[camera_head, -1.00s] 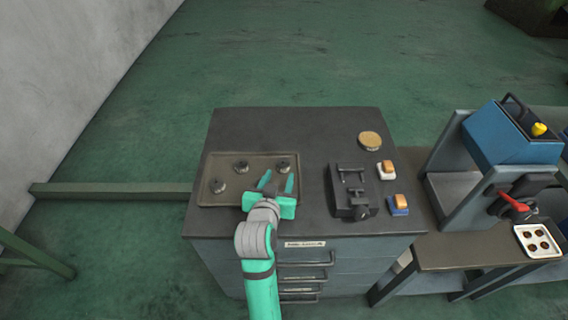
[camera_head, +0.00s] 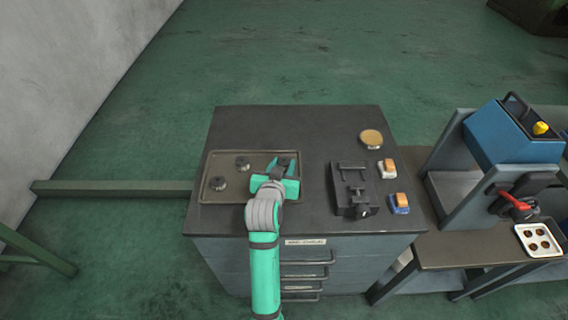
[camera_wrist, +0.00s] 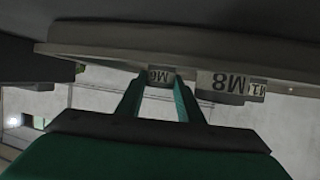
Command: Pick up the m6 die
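The m6 die (camera_wrist: 160,76), a small dark round piece with an upside-down M6 label, shows between my fingertips in the wrist view. In the head view it is the rightmost die (camera_head: 283,161) on the brown tray (camera_head: 229,199), partly hidden by my gripper (camera_head: 278,173). My gripper also shows in the wrist view (camera_wrist: 159,82), its two green fingers apart, one on each side of the die. I cannot tell whether they touch it. The M8 die (camera_wrist: 220,84) and M12 die (camera_wrist: 255,87) stand to the right in the wrist view.
The tray lies on a dark cabinet top (camera_head: 300,124). Right of it are a black vise-like fixture (camera_head: 351,190), a brass disc (camera_head: 371,138) and two small orange-topped blocks (camera_head: 387,168) (camera_head: 400,203). The cabinet's back area is clear. A blue machine (camera_head: 510,140) stands at the right.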

